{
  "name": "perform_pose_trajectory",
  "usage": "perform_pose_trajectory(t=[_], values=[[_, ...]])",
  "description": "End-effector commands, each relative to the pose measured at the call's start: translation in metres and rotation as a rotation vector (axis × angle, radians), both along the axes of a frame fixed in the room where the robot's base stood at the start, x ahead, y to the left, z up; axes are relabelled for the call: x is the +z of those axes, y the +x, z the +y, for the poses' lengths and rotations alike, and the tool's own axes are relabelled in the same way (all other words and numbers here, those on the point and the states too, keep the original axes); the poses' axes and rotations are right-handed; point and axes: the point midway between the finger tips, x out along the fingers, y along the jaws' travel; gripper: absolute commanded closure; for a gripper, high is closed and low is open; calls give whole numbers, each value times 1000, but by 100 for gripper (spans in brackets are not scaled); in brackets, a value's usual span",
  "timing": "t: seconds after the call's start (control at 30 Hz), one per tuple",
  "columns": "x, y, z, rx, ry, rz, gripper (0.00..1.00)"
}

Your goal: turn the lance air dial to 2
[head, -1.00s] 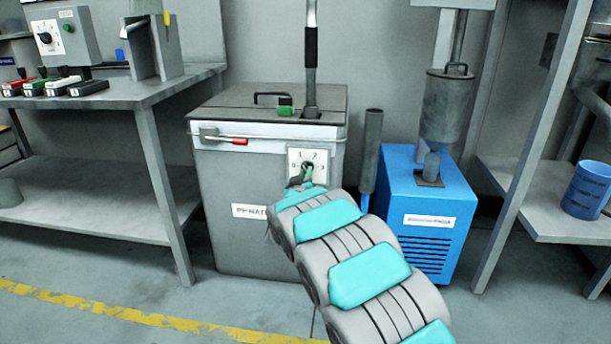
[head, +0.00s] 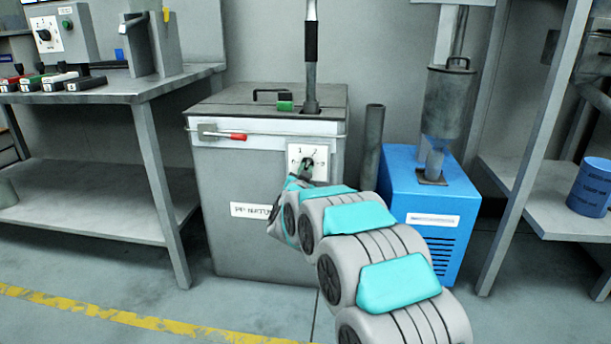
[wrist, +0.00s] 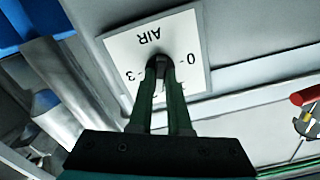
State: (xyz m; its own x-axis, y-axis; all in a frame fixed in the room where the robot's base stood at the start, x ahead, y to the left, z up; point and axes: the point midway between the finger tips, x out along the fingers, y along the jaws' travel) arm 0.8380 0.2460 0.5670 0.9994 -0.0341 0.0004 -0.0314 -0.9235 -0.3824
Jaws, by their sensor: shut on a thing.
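The lance air dial is a dark knob (wrist: 157,64) on a white square plate (head: 318,151) on the front of a grey cabinet. In the wrist view the plate (wrist: 118,50) reads AIR, with 0 and 3 visible; the view is turned over. My gripper (wrist: 160,72) is shut on the knob, its two dark fingers on either side of it. The fingers cover part of the scale, so I cannot tell exactly which mark the knob points at. In the head view my arm hides the lower part of the plate.
The grey cabinet (head: 230,180) has a red-tipped lever (head: 238,137) on its front and a tall lance handle (head: 311,45) on top. A blue unit (head: 410,190) stands to the right. A bench (head: 110,95) stands left and shelving right. The floor in front is clear.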

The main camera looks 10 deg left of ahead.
Motion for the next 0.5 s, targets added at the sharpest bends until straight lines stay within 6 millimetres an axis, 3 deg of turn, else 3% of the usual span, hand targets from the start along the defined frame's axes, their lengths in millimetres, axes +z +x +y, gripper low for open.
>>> perform_pose_trajectory(t=[0.5], values=[[0, 0, 0, 0, 131, -4, 100]])
